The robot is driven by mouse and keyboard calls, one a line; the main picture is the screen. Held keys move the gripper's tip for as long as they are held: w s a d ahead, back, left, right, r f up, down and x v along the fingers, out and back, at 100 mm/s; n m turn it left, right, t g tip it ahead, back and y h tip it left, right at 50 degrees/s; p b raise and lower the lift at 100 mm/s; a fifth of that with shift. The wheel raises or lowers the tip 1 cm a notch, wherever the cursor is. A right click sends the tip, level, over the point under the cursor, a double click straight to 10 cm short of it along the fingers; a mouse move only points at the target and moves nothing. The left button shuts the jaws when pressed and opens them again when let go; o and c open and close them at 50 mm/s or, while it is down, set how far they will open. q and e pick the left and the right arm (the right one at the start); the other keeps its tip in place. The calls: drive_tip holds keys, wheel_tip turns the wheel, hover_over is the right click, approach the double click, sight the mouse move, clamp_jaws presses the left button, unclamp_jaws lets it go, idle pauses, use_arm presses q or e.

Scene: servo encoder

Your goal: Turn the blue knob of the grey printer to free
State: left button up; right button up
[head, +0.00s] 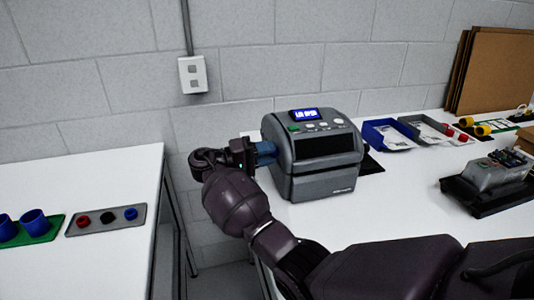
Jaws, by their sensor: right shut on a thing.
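The grey printer (318,182) stands on the white table, with a lit blue screen on top. Its blue knob (265,150) sticks out from the printer's left side. My right gripper (254,152) is at that side and is shut on the blue knob. The fingers partly cover the knob, so its turned position cannot be read. My right arm reaches in from the lower right, in front of the table. My left gripper is out of view.
Blue and grey bins (387,136) stand right of the printer. A dark device on a black base (490,185) is farther right. A left table (110,180) holds a tray with coloured knobs (106,220). A gap separates the tables.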

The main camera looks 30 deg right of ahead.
drive_tip(key=o, duration=0.9)
drive_tip(key=shift+a, duration=0.1)
drive_tip(key=b+v, duration=0.2)
drive_tip(key=v, duration=0.8)
drive_tip(key=shift+a, duration=0.35)
